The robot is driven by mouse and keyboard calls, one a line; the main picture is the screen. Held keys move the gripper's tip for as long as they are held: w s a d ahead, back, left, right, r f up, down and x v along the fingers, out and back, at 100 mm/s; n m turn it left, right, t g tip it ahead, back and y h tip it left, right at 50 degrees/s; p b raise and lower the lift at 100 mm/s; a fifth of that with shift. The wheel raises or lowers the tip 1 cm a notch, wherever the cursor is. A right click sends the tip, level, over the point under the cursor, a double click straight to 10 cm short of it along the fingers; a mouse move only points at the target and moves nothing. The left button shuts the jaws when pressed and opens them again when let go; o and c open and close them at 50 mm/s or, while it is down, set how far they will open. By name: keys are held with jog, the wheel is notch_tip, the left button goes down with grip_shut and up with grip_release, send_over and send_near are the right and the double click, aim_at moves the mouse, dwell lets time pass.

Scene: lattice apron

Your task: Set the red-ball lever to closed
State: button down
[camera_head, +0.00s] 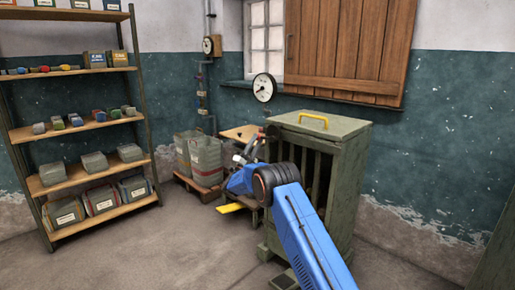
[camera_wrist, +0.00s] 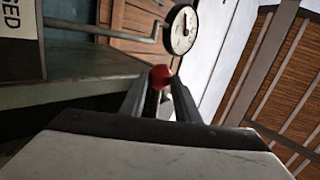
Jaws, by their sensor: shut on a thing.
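The red ball (camera_wrist: 160,76) shows in the wrist view between the two fingertips of my gripper (camera_wrist: 159,84), which is shut on it. A white sign (camera_wrist: 14,24) at the top left ends in the letters "SED". In the head view my gripper (camera_head: 250,145) is at the left side of the green cabinet (camera_head: 348,150), partly hidden by my blue arm. The ball is too small to make out there.
A loaded shelf (camera_head: 140,120) is at the left. The floor at front left is clear.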

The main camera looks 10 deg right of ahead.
jog(key=shift+w+a+r+m+g+h, duration=0.1)
jog(key=shift+r+m+g+h, duration=0.25)
jog(key=shift+m+g+h, duration=0.4)
jog(key=shift+w+r+m+g+h, duration=0.1)
jog(key=shift+r+m+g+h, duration=0.35)
jog(key=shift+m, duration=0.5)
jog(key=shift+f, duration=0.1)
jog(key=c, duration=1.4)
grip_release()
jog(key=shift+s, duration=0.1)
jog(key=shift+o, duration=0.2)
jog(key=shift+f, duration=0.1)
jog(key=v, duration=1.7)
jog(key=shift+s+a, duration=0.15)
jog(key=shift+a, duration=0.1)
